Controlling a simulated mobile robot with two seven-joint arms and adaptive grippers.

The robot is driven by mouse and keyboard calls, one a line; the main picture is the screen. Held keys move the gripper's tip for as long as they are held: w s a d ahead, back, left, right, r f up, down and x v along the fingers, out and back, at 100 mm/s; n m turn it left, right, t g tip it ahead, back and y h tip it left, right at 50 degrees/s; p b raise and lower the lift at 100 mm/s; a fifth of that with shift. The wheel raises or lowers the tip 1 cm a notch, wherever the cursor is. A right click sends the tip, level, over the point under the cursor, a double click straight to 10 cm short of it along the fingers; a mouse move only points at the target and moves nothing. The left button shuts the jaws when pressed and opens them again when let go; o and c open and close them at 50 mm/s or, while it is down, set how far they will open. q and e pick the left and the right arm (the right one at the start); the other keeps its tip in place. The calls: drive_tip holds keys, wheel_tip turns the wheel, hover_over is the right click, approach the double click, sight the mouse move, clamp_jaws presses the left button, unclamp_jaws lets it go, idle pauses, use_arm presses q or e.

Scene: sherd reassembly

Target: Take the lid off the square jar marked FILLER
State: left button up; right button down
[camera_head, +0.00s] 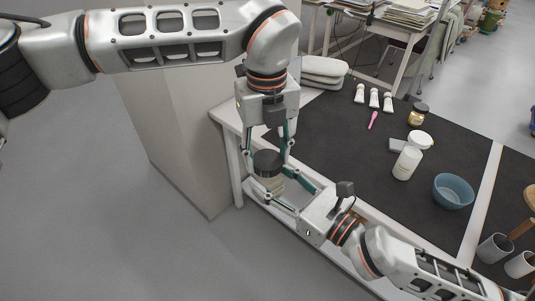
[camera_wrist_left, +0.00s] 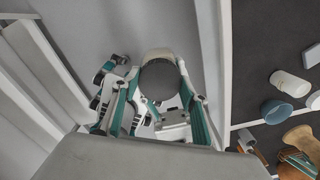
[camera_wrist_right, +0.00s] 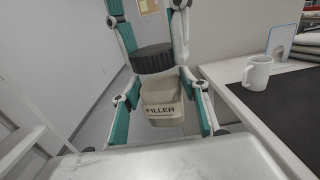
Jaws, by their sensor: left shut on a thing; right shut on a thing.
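The square jar marked FILLER (camera_wrist_right: 160,92) is cream-coloured and upright, with its label facing the right wrist camera. My right gripper (camera_head: 281,192) is shut on the jar's body from the side. A dark round lid (camera_wrist_right: 153,59) with a ribbed rim is at the top of the jar; it also shows in the head view (camera_head: 267,162). My left gripper (camera_head: 267,155) points down from above and is shut on the lid. I cannot tell whether the lid touches the jar or is slightly clear of it. In the left wrist view the lid (camera_wrist_left: 160,80) hides most of the jar.
Jar and grippers are off the near left edge of the table with the dark mat (camera_head: 330,145). A white mug (camera_wrist_right: 257,73) shows in the right wrist view.

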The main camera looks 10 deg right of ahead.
use_arm(q)
drive_tip(key=n, duration=0.7)
drive_tip(key=shift+w, duration=0.15)
drive_tip(key=n, duration=0.3)
drive_tip(key=shift+n, duration=0.3)
drive_tip(key=n, duration=0.4)
drive_tip(key=shift+s+n, duration=0.2)
drive_tip(key=shift+n, duration=0.1)
drive_tip(key=shift+d, duration=0.1)
drive_tip(key=o, duration=1.2)
